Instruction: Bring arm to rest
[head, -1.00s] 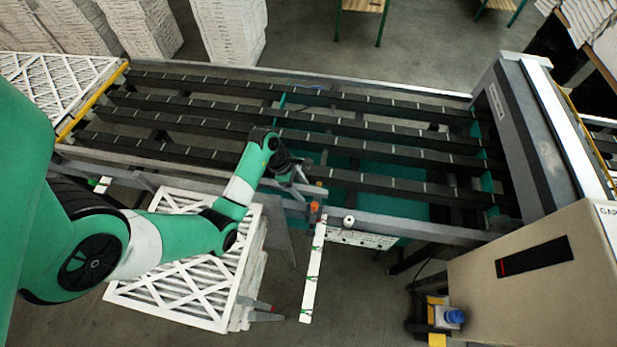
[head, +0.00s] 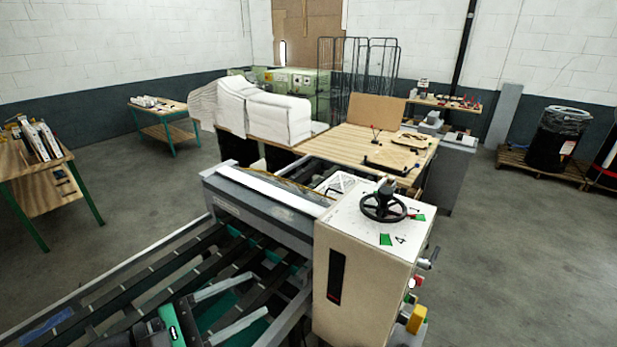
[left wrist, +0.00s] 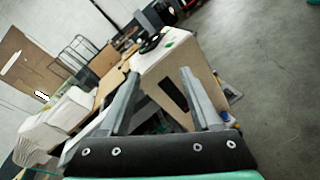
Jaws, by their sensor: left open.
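My left gripper (head: 256,295) is at the bottom of the head view, over the dark slatted conveyor (head: 130,293). Its two grey fingers are apart and nothing is between them. In the left wrist view, the open fingers (left wrist: 161,73) point toward the beige machine box (left wrist: 165,85), with clear space between the tips. My right gripper is in neither view.
The beige machine box (head: 365,247) with a black handwheel (head: 384,207) stands right of the conveyor. Behind it is a wooden table (head: 365,150) with white stacks (head: 262,112). A wooden bench (head: 28,178) stands at left.

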